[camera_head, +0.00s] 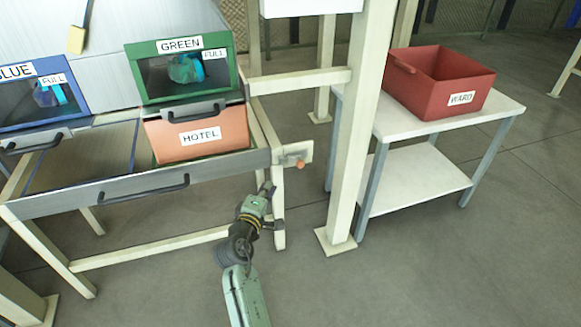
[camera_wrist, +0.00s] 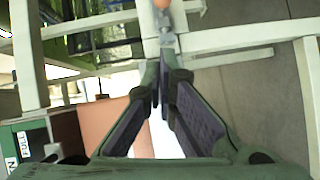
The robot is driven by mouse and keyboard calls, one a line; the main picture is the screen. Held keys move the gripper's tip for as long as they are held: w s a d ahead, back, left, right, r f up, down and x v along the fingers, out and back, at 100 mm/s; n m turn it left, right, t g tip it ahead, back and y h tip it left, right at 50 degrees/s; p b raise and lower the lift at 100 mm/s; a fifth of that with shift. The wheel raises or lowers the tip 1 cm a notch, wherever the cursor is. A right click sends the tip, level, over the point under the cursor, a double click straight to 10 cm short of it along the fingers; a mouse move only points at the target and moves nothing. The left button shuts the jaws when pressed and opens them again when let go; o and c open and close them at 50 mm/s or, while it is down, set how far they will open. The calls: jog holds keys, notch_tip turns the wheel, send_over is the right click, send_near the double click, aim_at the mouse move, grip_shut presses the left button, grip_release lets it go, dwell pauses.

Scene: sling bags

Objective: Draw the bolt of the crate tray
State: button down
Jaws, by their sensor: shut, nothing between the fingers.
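The crate tray (camera_head: 85,158) is a wide pull-out frame with a dark handle (camera_head: 145,188) on its front rail. An orange crate labelled HOTEL (camera_head: 170,147) sits at its right end. The bolt's orange knob (camera_head: 299,164) sticks out by a pale plate at the tray's right front corner. The knob also shows at the top edge of the wrist view (camera_wrist: 162,4). My gripper (camera_head: 267,187) is shut and empty, below and left of the knob. In the wrist view its fingertips (camera_wrist: 166,62) point toward the knob, apart from it.
A green-framed bin (camera_head: 133,66) and a blue-framed bin (camera_head: 12,112), both marked FULL, stand above the tray. A pale post (camera_head: 358,130) rises right of the knob. A red WARD crate (camera_head: 415,92) stands on a white table (camera_head: 500,106) further right. Floor is clear in front.

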jog(key=p, duration=0.1)
send_near(300, 163)
jog(key=w+a, duration=0.5)
jog(key=shift+w+d+f+p, duration=0.2)
jog(key=shift+w+d, duration=0.15)
jog(key=shift+d, duration=0.25)
jog(key=shift+w+d+f+p, duration=0.25)
jog(key=shift+w+d, duration=0.1)
jog(key=shift+d, duration=0.25)
jog(key=shift+w+d+f+p, duration=0.2)
jog(key=shift+w+d, duration=0.15)
jog(key=shift+d, duration=0.25)
jog(key=d+p, duration=0.1)
jog(key=w+d, duration=0.1)
jog(key=d, duration=0.1)
jog(key=shift+d+p, duration=0.25)
jog(key=shift+p, duration=0.1)
